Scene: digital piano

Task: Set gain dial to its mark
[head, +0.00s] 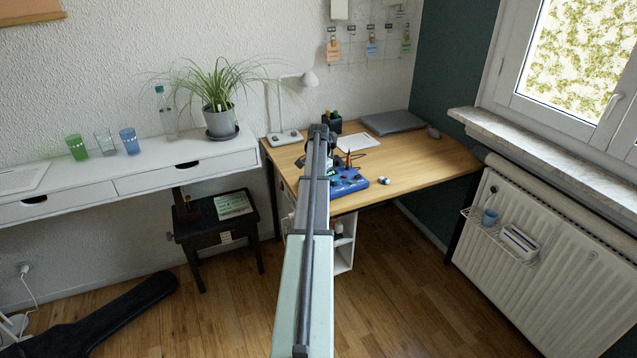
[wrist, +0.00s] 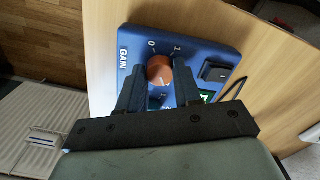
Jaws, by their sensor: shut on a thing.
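The gain dial (wrist: 159,68) is a round reddish-brown knob on a blue box (wrist: 205,40). The box has the word GAIN at its left edge and the numbers 0 and 1 above the dial. In the wrist view my gripper (wrist: 160,72) has one dark finger on each side of the dial and is shut on it. A small pale line shows on the dial's lower part; the target mark cannot be made out. In the head view the blue box (head: 350,186) lies on the wooden desk, and my arm hides the dial and gripper.
A black switch (wrist: 215,71) sits on the box right of the dial, with a dark cable (wrist: 235,89) beside it. On the desk (head: 425,165) are a small pale object (head: 383,181), a grey laptop-like slab (head: 392,122) and a lamp (head: 285,137). The right desk surface is mostly clear.

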